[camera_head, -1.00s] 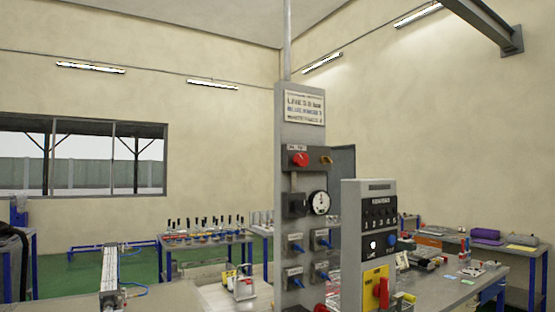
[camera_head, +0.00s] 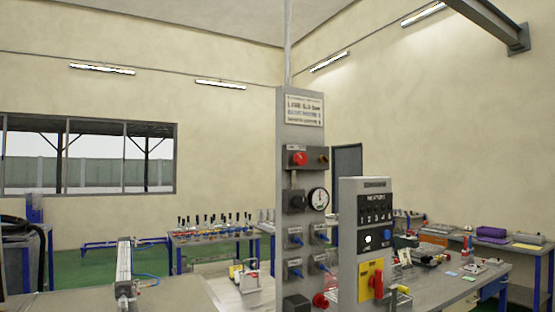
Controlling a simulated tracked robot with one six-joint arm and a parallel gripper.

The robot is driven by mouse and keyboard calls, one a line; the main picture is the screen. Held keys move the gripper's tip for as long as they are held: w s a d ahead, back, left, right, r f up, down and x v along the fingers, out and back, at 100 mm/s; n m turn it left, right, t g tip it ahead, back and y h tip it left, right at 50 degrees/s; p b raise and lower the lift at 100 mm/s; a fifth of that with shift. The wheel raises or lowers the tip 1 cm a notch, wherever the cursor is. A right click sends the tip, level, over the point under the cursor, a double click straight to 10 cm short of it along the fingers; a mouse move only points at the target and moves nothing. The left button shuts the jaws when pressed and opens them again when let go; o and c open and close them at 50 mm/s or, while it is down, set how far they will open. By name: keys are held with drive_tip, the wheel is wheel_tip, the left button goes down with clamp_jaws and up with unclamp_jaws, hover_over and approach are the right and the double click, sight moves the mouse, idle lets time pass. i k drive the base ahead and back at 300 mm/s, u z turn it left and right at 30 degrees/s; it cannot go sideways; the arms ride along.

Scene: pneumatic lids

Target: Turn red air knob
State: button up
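A tall grey panel (camera_head: 303,142) stands near the middle of the view, with a label plate at its top. A red round knob (camera_head: 299,159) is on its upper part, beside a small dark fitting. A red handle (camera_head: 377,285) on a yellow plate is on the front of the grey control box (camera_head: 349,220). I cannot tell which of these is the air knob. My gripper is not in view.
A round gauge (camera_head: 318,199) and several blue-handled valves are on the panel. A workbench (camera_head: 435,285) with small parts is at the right. A metal rail (camera_head: 124,262) stands on the table at the left. Green floor shows at the back left.

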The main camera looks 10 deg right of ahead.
sight(299, 158)
drive_tip(key=u, duration=0.15)
drive_tip(key=i, duration=1)
drive_tip(key=u, duration=0.1)
